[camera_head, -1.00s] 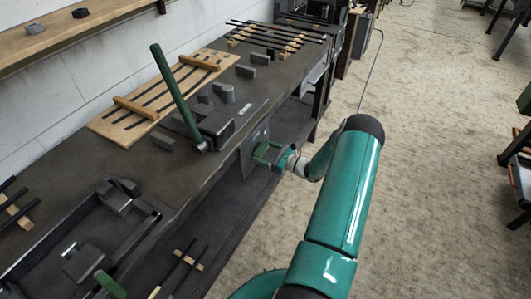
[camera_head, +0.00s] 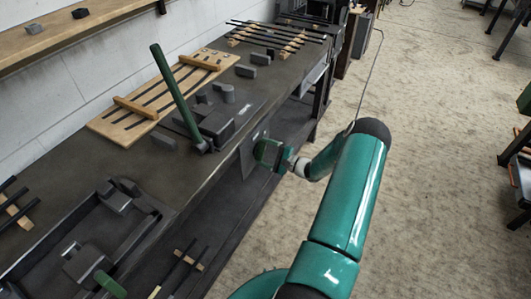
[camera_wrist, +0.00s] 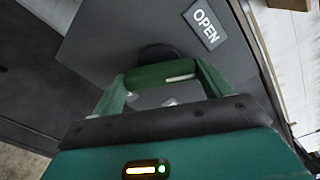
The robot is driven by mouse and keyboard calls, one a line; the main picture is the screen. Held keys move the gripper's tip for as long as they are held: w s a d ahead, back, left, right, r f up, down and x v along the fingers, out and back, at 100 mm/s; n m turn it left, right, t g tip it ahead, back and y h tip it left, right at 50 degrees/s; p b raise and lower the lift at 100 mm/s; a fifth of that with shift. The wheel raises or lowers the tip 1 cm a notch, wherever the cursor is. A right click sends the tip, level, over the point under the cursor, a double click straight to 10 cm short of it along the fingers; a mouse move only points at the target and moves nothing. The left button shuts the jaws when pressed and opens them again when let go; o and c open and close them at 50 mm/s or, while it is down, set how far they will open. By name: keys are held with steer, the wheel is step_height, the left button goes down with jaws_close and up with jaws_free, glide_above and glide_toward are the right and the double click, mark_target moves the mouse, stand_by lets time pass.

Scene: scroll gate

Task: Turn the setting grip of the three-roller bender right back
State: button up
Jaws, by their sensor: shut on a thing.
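The setting grip is a short green bar (camera_wrist: 160,76) in the wrist view, in front of a dark round base. My gripper (camera_wrist: 164,86) is shut on it, with one green finger at each end of the bar. In the head view my gripper (camera_head: 269,153) is at the front of the workbench, close to the plate, and looks rolled. It hides most of the grip there.
The dark workbench (camera_head: 190,185) runs along the wall on the left. On it are a block with a tall green lever (camera_head: 175,92), a wooden board with dark rods (camera_head: 140,112) and several grey blocks. The floor (camera_head: 420,110) to the right is mostly clear.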

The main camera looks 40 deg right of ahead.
steer(key=n, duration=0.5)
steer(key=shift+n, duration=0.3)
stand_by(0.4)
steer(key=o, duration=1)
steer(key=v, duration=1.3)
steer(key=shift+s, duration=0.4)
steer(key=shift+r, duration=0.1)
